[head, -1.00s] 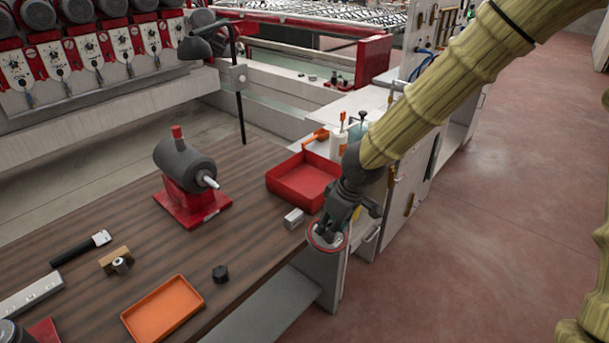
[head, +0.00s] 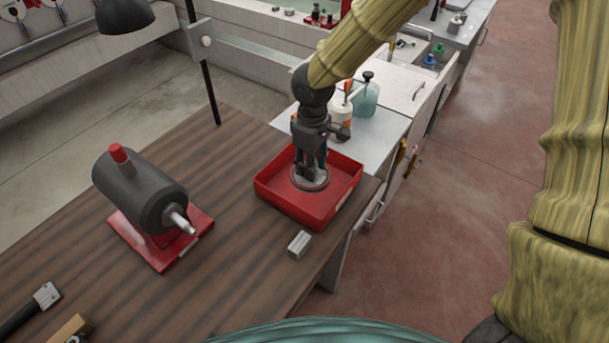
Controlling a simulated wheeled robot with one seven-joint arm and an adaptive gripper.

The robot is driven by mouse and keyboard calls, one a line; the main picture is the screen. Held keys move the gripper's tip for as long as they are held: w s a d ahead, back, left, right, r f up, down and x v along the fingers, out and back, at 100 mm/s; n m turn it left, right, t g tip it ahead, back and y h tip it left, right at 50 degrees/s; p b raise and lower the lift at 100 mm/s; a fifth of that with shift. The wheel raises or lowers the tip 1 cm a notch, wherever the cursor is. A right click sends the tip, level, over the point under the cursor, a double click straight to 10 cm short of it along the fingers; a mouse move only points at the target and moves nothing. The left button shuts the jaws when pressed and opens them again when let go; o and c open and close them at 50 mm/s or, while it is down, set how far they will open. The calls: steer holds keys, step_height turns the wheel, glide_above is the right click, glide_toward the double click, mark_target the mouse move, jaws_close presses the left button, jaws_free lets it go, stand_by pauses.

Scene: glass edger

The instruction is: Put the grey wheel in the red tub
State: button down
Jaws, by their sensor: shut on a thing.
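The red tub (head: 276,200) stands near the right end of the wooden bench. My gripper (head: 311,172) points down over the inside of the tub. It is shut on the grey wheel (head: 309,182), a flat disc that lies within the tub's outline in the head view. The fingers hide part of the wheel. I cannot tell whether the wheel touches the tub floor.
A dark grinder motor on a red base (head: 150,205) stands left of the tub. A small metal block (head: 299,244) lies in front of the tub. Bottles (head: 364,95) stand behind it. A lamp post (head: 205,75) rises at the back.

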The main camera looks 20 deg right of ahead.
mark_target(316, 182)
steer(key=s+f, duration=0.1)
steer(key=s+f+p, duration=0.1)
steer(key=s, duration=0.1)
steer(key=shift+d+f, duration=0.15)
steer(key=shift+d, duration=0.05)
steer(key=w+f, duration=0.2)
steer(key=f, duration=0.1)
steer(key=shift+w+a, duration=0.1)
steer(key=shift+w, duration=0.15)
steer(key=shift+s+f+p, duration=0.1)
steer(key=shift+f+p, duration=0.2)
steer(key=shift+s+f, duration=0.5)
steer(key=shift+f, duration=0.05)
steer(key=shift+f+p, duration=0.2)
steer(key=shift+p, duration=0.1)
steer(key=shift+w+f, duration=0.35)
steer(key=shift+s, duration=0.2)
steer(key=c, duration=1)
jaws_free()
steer(key=shift+w, duration=0.1)
steer(key=shift+c, duration=0.2)
